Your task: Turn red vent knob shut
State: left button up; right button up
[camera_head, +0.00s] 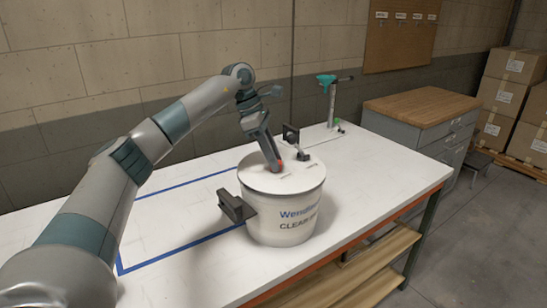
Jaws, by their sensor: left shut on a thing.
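A white bucket (280,215) with a lid stands upright on the white table. The red vent knob (280,164) sits on the lid, mostly hidden by my left gripper. My left gripper (276,161) comes down onto the lid from above, tilted, and is shut on the red knob. How far the knob is turned cannot be seen. My right gripper is not in view.
Dark clamps hold to the bucket's left side (237,208) and back edge (291,136). A teal-topped stand (331,100) is at the table's back. Blue tape (170,258) marks the table (375,170). A drawer cabinet (425,115) and cardboard boxes (510,100) stand at right.

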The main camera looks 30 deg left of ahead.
pick_arm(q)
jog(key=o, duration=1)
jog(key=shift+o, duration=0.2)
jog(key=shift+r, duration=0.15)
jog(key=shift+a+r, duration=0.25)
jog(key=shift+r, duration=0.2)
jog(key=b+v, duration=0.2)
jog(key=v, duration=1.4)
jog(key=shift+d+r, duration=0.15)
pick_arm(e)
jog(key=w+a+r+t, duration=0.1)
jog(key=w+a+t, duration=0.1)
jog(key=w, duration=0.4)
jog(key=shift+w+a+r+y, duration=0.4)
pick_arm(q)
jog(key=shift+s, duration=0.15)
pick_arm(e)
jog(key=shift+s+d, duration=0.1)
